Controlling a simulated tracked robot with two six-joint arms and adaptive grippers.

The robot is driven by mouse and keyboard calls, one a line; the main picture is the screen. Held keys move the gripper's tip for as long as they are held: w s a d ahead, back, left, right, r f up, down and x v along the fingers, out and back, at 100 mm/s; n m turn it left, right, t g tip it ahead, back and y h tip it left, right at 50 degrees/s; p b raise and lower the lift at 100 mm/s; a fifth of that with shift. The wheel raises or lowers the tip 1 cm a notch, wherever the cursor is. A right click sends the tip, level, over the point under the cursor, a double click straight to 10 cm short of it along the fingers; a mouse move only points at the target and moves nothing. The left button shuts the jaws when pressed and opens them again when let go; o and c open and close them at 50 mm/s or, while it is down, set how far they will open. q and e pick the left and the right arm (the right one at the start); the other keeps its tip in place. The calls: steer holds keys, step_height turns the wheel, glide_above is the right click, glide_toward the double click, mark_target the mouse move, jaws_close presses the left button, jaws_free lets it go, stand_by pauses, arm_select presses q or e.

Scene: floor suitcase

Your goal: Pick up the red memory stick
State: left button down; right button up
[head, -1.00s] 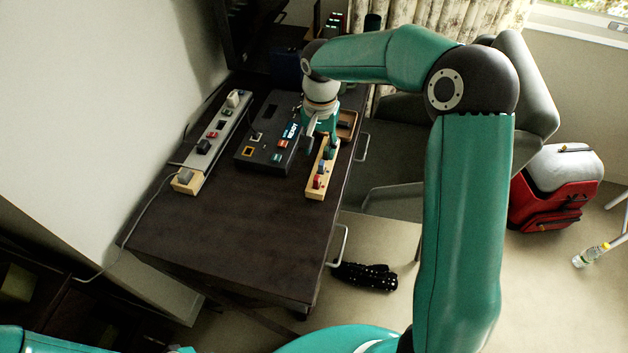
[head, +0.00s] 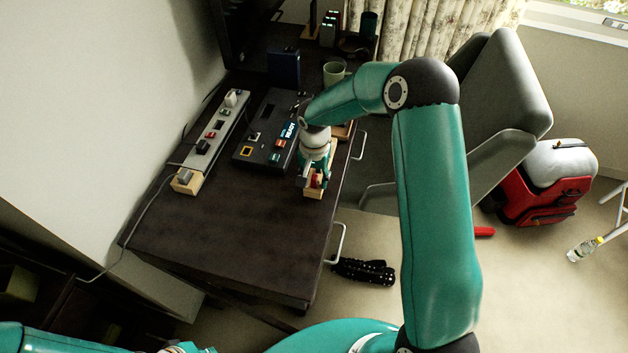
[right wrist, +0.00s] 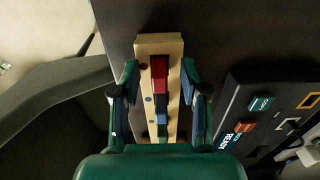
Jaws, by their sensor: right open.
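The red memory stick (right wrist: 159,72) stands in a pale wooden holder (right wrist: 145,45) in the right wrist view, nearest the holder's far end. A blue stick (right wrist: 162,104) is just behind it in the same row. My right gripper (right wrist: 160,90) is open, with one finger on each side of the holder, around the row of sticks. I cannot tell whether the fingers touch anything. In the head view my right gripper (head: 314,183) is over the holder's near end, with a bit of the red stick (head: 317,180) showing between its fingers. My left gripper is out of view.
A black device (head: 262,140) with a READY label lies just left of the holder. A grey power strip (head: 212,140) is farther left. The dark desk's front is clear.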

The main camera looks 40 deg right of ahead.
jaws_close()
steer(key=shift+r, duration=0.1)
stand_by(0.3)
